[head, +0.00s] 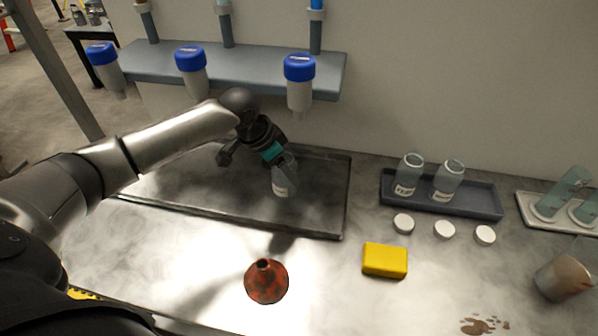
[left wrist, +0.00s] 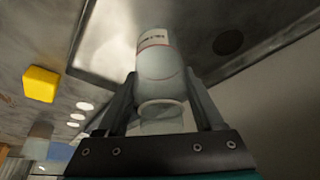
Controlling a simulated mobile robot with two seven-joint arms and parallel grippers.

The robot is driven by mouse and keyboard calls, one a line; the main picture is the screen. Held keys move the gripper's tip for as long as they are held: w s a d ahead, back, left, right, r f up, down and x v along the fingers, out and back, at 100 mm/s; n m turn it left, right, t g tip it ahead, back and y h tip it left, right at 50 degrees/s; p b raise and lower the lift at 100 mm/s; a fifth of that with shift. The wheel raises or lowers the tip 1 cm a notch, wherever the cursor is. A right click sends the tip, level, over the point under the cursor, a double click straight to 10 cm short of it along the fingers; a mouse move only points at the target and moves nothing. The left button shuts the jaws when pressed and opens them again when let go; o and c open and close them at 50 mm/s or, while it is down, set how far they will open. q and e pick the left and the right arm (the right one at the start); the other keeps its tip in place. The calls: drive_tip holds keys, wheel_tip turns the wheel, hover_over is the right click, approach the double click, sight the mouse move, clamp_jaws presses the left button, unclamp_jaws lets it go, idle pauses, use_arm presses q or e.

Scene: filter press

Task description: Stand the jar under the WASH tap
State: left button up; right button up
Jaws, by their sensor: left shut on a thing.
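The jar (head: 285,184), clear glass with a white label, is in my left gripper (head: 274,156), below and left of the rightmost tap in the picture. It looks slightly tilted over the dark tray (head: 225,212); I cannot tell if its base touches the tray. In the left wrist view the jar (left wrist: 160,62) sits between the two fingers of the gripper (left wrist: 165,88). Three blue-capped taps, left (head: 103,56), middle (head: 191,62) and right (head: 299,72), hang from a grey shelf (head: 150,64). Their labels are too small to read. My right gripper is not in view.
A rack (head: 470,207) holds two labelled jars, with three white lids (head: 444,230) in front. A beaker (head: 563,278) and brown spill (head: 482,325) are at the right. The tray's left part is clear.

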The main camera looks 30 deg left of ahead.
sight(296, 169)
use_arm(q)
drive_tip(key=d, duration=0.1)
drive_tip(key=w+d, duration=0.1)
drive_tip(key=d+f, duration=0.1)
drive_tip(key=shift+w+d, duration=0.1)
drive_tip(key=shift+w, duration=0.3)
drive_tip(key=shift+f, duration=0.25)
drive_tip(key=o, duration=1.4)
drive_tip(key=shift+f, duration=0.1)
drive_tip(key=shift+c, duration=0.2)
drive_tip(key=p+v, duration=0.2)
drive_tip(key=v, duration=1)
drive_tip(key=shift+s, duration=0.1)
